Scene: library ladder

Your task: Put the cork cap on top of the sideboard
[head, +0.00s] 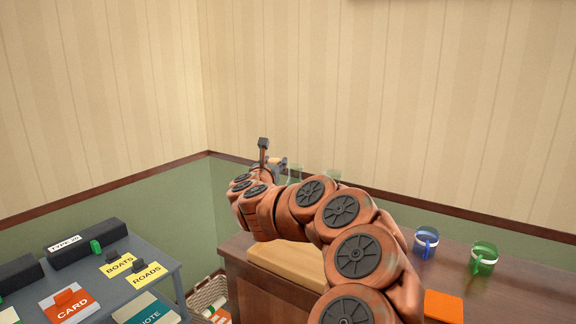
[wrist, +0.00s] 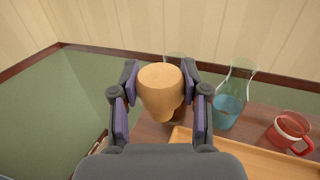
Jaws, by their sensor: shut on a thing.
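My gripper (wrist: 160,115) is shut on the cork cap (wrist: 160,86), a tan tapered stopper held between the two purple-lined fingers in the wrist view. In the head view, my gripper (head: 268,163) is at the end of my outstretched arm, with the cork cap (head: 274,160) partly hidden by it. The brown wooden sideboard (head: 520,292) runs along the wall at the right. In the wrist view the cap appears over the left end of the sideboard (wrist: 148,133); its exact height above the top is hard to tell.
A wooden tray (head: 285,262), a blue mug (head: 425,243), a green mug (head: 484,259) and an orange block (head: 443,307) are on the sideboard. The wrist view shows a glass carafe (wrist: 229,108) and a red mug (wrist: 289,130). A grey table (head: 150,268) with cards stands left, a basket (head: 207,296) between.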

